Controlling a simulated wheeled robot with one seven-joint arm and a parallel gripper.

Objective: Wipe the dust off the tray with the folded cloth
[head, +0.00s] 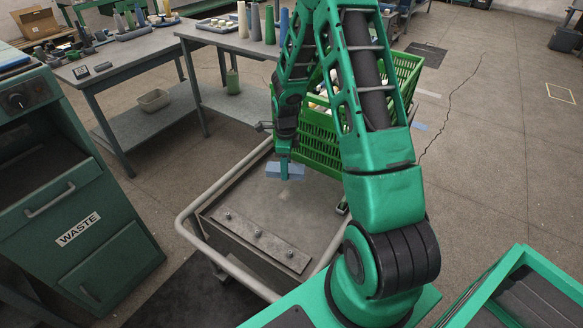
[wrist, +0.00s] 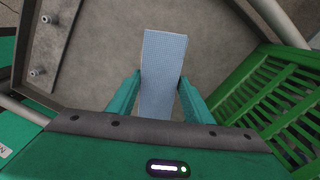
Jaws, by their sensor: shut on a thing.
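My gripper (head: 284,170) points down and is shut on the folded cloth (head: 271,171), a pale blue pad. In the wrist view the cloth (wrist: 163,60) sits between the two green fingers of my gripper (wrist: 158,95) and reaches out past them. The grey tray (head: 315,212) is the flat top of a tube-framed trolley, below the cloth. It fills much of the wrist view (wrist: 105,65). A faint lighter patch (head: 284,196) shows on the tray near the cloth. I cannot tell whether the cloth touches the tray.
A green slatted crate (head: 318,140) stands at the tray's far right side. A metal strip with several studs (head: 262,243) lies along the tray's near edge. A pale rail (head: 192,207) surrounds the trolley. The WASTE cabinet (head: 80,225) stands left; workbenches (head: 130,50) stand behind.

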